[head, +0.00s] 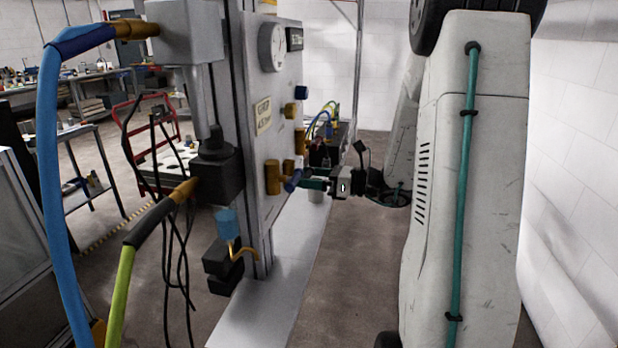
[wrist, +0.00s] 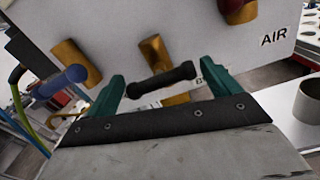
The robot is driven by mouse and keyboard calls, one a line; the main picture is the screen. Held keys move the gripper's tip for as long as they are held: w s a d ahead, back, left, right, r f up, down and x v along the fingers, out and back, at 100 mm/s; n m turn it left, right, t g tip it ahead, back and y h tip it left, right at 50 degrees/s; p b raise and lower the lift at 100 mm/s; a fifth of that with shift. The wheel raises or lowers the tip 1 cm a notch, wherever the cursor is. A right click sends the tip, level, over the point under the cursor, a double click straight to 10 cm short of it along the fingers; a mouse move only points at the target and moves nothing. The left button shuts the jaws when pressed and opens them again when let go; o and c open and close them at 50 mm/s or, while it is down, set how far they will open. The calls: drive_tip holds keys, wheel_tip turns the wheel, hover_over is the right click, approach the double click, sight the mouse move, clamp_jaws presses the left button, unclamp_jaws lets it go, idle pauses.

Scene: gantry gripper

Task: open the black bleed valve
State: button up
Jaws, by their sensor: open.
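The black bleed valve handle (wrist: 160,80) is a short dark bar in front of the grey panel (wrist: 200,45). It lies between the two green fingers of my gripper (wrist: 164,77) in the wrist view, with a gap at each end. I cannot tell how deep between the fingers it sits. My gripper is open and holds nothing. In the head view my gripper (head: 313,183) reaches from the right to the panel (head: 262,120); the black handle is too small to make out there.
A blue handle (wrist: 62,81) on a brass fitting is close to the left of the left finger. Other brass fittings (wrist: 155,55) stick out above. A gauge (head: 271,47) is higher on the panel. Blue (head: 52,190) and green hoses hang at left.

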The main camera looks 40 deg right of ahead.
drive_tip(key=c, duration=0.7)
drive_tip(key=shift+n, duration=0.3)
drive_tip(key=n, duration=0.3)
drive_tip(key=shift+n, duration=0.3)
drive_tip(key=n, duration=0.4)
drive_tip(key=shift+n, duration=0.3)
drive_tip(key=n, duration=0.4)
drive_tip(key=shift+n, duration=2.5)
